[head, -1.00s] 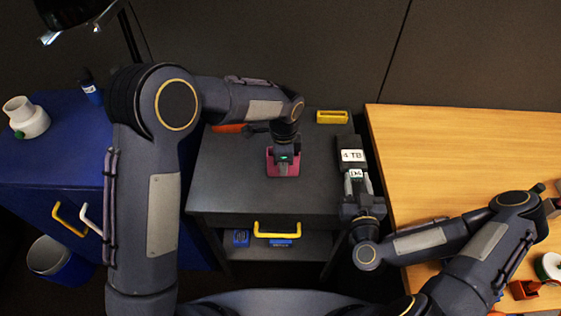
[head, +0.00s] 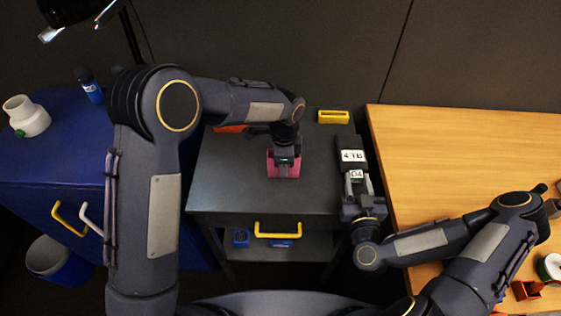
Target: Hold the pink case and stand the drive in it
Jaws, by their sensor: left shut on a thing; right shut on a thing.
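The pink case (head: 284,170) stands on the dark grey cabinet top (head: 230,180), near its middle. My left gripper (head: 285,160) comes down over it from above and is shut on it, hiding part of the case. The drive (head: 352,150) is a dark block with white labels, one reading "4 TB". My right gripper (head: 355,183) is shut on the drive's near end. It holds the drive at the right edge of the cabinet top, to the right of the case and apart from it. The inside of the case cannot be made out.
A yellow case (head: 333,117) and an orange thing (head: 229,128) lie at the back of the cabinet top. The yellow drawer handle (head: 278,230) is at the front. A wooden table (head: 470,150) stands right, a blue cabinet (head: 60,160) left. The cabinet top's left part is clear.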

